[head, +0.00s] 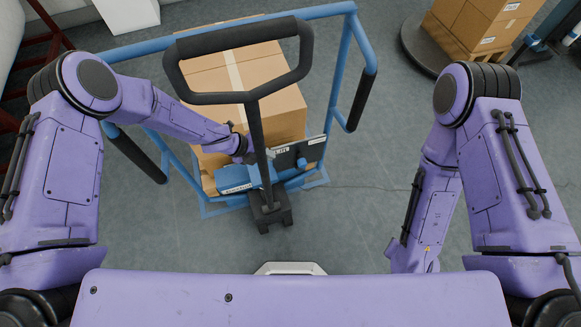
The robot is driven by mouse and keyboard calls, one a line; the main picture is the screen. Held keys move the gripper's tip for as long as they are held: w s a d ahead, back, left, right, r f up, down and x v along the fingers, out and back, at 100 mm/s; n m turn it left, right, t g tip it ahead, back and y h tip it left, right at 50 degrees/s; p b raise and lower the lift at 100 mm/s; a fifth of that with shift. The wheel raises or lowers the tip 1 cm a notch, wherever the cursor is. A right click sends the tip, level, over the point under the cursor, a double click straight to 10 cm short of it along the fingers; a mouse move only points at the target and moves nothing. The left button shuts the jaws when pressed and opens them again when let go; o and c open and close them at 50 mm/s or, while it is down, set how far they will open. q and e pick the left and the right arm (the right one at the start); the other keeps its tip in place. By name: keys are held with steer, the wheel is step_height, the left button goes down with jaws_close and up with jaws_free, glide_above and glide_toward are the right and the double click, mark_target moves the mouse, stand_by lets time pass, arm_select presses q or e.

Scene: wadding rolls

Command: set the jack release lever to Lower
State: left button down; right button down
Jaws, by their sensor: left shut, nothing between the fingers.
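The jack (268,208) stands in front of the blue cart, with a black loop handle (235,98) on an upright stem (257,128). Near its base are a blue labelled part (236,179) and a dark plate with a label (299,152). My left gripper (247,157) is shut and empty, close beside the stem on its left, just above the blue part. The release lever itself is too small or hidden to make out, and I cannot tell whether the gripper touches it. My right arm hangs at the right; its gripper is out of view.
A blue cart frame (335,105) with black grips surrounds cardboard boxes (273,98) behind the jack. More boxes (482,25) stand on a round dark base at the back right. The grey floor between the cart and my right arm is clear.

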mark_target(301, 165)
arm_select(q)
steer(key=b+x, duration=0.9)
steer(key=x, duration=0.3)
